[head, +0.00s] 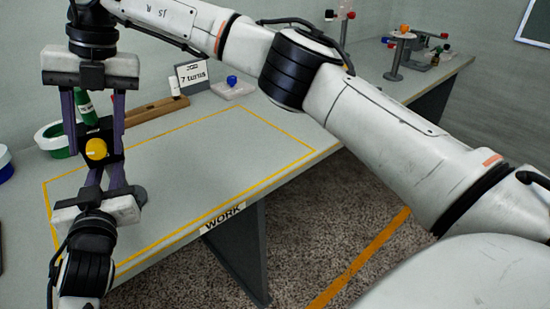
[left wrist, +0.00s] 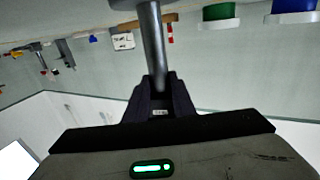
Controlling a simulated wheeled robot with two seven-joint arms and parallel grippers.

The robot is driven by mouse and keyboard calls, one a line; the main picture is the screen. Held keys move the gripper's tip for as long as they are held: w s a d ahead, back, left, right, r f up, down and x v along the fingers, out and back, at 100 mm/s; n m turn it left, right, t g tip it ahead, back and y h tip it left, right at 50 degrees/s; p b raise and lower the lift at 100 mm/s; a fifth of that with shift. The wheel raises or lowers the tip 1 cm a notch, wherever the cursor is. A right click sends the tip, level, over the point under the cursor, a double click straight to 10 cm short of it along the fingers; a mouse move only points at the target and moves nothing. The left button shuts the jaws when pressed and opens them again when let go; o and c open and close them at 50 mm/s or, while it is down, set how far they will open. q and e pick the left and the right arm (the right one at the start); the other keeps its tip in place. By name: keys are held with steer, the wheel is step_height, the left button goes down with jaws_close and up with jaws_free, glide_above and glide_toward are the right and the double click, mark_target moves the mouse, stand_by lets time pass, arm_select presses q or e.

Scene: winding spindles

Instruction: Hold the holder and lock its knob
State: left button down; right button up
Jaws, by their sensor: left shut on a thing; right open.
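The holder is a dark block (head: 104,133) with a yellow knob (head: 96,149) facing me, at the left of the work area. My left gripper (head: 98,178) comes from below and is shut just under the knob. In the left wrist view its fingers (left wrist: 160,103) close on the holder's grey post (left wrist: 152,45). My right gripper (head: 95,125) reaches down from above, open, with one finger on each side of the dark block. I cannot tell whether its fingers touch the block or the knob. The post is mostly hidden in the head view.
A yellow outline marks the work area on the grey table (head: 215,150), mostly clear to the right. A green-rimmed roll (head: 52,138) and a blue-rimmed one (head: 4,163) lie at left. A wooden bar (head: 150,111), a "7 turns" sign (head: 192,75) and a blue-knobbed piece (head: 232,87) stand behind.

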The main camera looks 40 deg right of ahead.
steer(key=v, duration=1.2)
steer(key=a+f+g+y, duration=0.1)
steer(key=a+g+y, duration=0.1)
steer(key=a+y, duration=1)
steer(key=w+d+f+m+t+y, duration=0.15)
steer(key=w+d+m+t, duration=0.25)
steer(key=d+m+t, duration=0.4)
steer(key=w+d+m+t+y, duration=0.3)
steer(key=w+d+m+t, duration=0.2)
steer(key=d+m+t, duration=0.35)
steer(key=s+d+f+m+t+h, duration=0.2)
steer(key=d+f+m+t+h, duration=0.3)
steer(key=f+h, duration=0.9)
steer(key=s+d+f+m+g+h, duration=0.2)
steer(key=s+d+f+h, duration=0.2)
steer(key=s+d+h, duration=0.3)
steer(key=s+d+f+m+g+h, duration=0.2)
steer(key=s+d+f+h, duration=0.2)
steer(key=s+d+h, duration=0.3)
steer(key=s+d, duration=0.3)
steer(key=s, duration=0.1)
steer(key=shift+s+m, duration=0.2)
steer(key=shift+m, duration=0.15)
